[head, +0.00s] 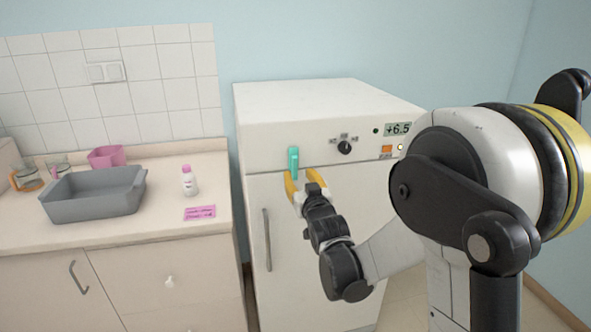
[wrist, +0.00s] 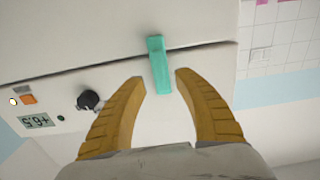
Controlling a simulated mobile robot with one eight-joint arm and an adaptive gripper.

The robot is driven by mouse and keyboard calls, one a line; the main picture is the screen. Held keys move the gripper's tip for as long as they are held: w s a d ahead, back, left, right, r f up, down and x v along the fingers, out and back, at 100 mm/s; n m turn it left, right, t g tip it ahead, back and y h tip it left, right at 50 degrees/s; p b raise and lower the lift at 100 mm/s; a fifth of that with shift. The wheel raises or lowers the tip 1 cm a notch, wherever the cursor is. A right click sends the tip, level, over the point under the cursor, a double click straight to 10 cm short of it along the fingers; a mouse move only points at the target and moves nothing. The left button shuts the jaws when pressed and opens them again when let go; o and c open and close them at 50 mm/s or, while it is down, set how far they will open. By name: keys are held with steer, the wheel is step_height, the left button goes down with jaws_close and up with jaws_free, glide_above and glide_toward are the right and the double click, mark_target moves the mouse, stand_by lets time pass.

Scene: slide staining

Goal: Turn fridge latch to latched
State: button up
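The fridge (head: 310,245) is a white cabinet with a control strip along its top front. Its latch (head: 293,160) is a small teal bar standing upright across the seam between strip and door. The latch also shows in the wrist view (wrist: 159,64). My gripper (head: 304,178) has yellow fingers and is open, just below the latch in the head view. In the wrist view my gripper (wrist: 160,78) has one finger on each side of the latch's near end, with gaps between; I see no contact.
A black knob (head: 344,147) and a display reading +6.5 (head: 398,128) sit right of the latch. A vertical door handle (head: 267,240) is below left.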

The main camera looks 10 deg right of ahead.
steer(key=s, duration=0.6)
steer(key=shift+s, duration=0.2)
steer(key=s+f+g, duration=0.3)
steer(key=s+g, duration=0.2)
steer(key=s, duration=1)
steer(key=s+f+g, duration=0.3)
steer(key=s+g, duration=0.3)
steer(key=s, duration=0.9)
steer(key=shift+s, duration=0.25)
